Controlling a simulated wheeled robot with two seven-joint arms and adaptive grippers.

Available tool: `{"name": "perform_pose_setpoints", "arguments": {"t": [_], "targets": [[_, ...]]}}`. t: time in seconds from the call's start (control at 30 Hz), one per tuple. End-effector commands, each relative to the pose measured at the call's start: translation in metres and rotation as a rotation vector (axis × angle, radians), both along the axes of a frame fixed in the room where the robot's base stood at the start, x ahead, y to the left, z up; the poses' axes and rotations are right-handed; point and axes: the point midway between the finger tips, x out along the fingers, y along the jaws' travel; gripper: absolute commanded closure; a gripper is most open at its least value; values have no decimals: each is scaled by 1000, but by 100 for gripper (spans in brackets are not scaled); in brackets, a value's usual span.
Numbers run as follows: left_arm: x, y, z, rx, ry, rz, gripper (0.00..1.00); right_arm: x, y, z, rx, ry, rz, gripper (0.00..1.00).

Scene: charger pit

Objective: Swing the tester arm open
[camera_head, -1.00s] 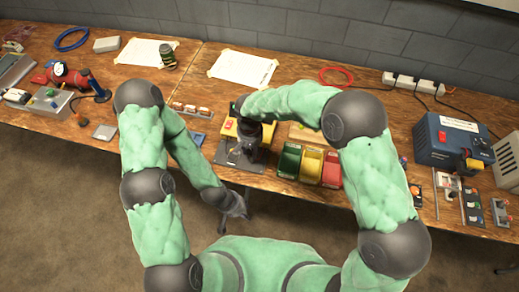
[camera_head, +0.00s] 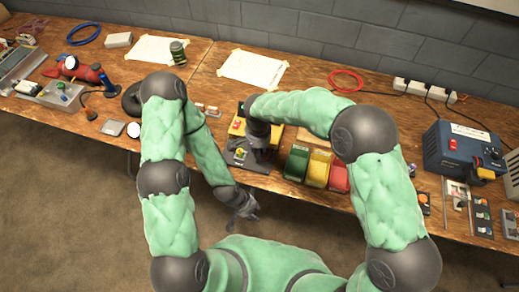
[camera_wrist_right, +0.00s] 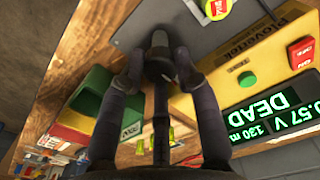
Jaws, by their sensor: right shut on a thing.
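The battery tester is a yellow box (camera_head: 236,128) with a dark grey plate (camera_head: 238,157) in front of it, at the middle of the bench's near edge. In the right wrist view its yellow case (camera_wrist_right: 262,60) has red and green buttons and a green display reading "0.57 V" and "DEAD". My right gripper (camera_wrist_right: 158,72) is shut on a dark knob-like part (camera_wrist_right: 158,50), which appears to be the tester arm, over the grey plate. The fingers hide much of it. My left gripper (camera_head: 246,207) hangs in front of the bench, away from the tester; its fingers are too small to read.
Green (camera_head: 297,163), yellow (camera_head: 318,168) and red (camera_head: 339,178) bins stand close to the right of the tester. A blue power unit (camera_head: 462,147) is farther right. Papers (camera_head: 252,69) lie behind. Floor is clear in front of the bench.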

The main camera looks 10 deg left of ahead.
Motion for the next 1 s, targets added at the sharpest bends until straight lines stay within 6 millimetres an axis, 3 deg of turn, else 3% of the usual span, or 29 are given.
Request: {"name": "perform_pose_setpoints", "arguments": {"t": [0.03, 0.27, 0.3, 0.37, 0.77, 1.0], "targets": [[0, 0, 0, 0, 0, 0, 60, 8, 1, 5, 10, -17, -4, 100], [0, 0, 0, 0, 0, 0, 60, 8, 1, 6, 9, -18, -4, 100], [0, 0, 0, 0, 0, 0, 60, 8, 1, 6, 9, -18, -4, 56], [0, 0, 0, 0, 0, 0, 60, 8, 0, 5, 9, -17, -4, 44], [0, 0, 0, 0, 0, 0, 60, 3, 0, 7, 3, -7, -1, 44], [0, 0, 0, 0, 0, 0, 60, 4, 0, 44, 6, -10, -1, 44]]}}
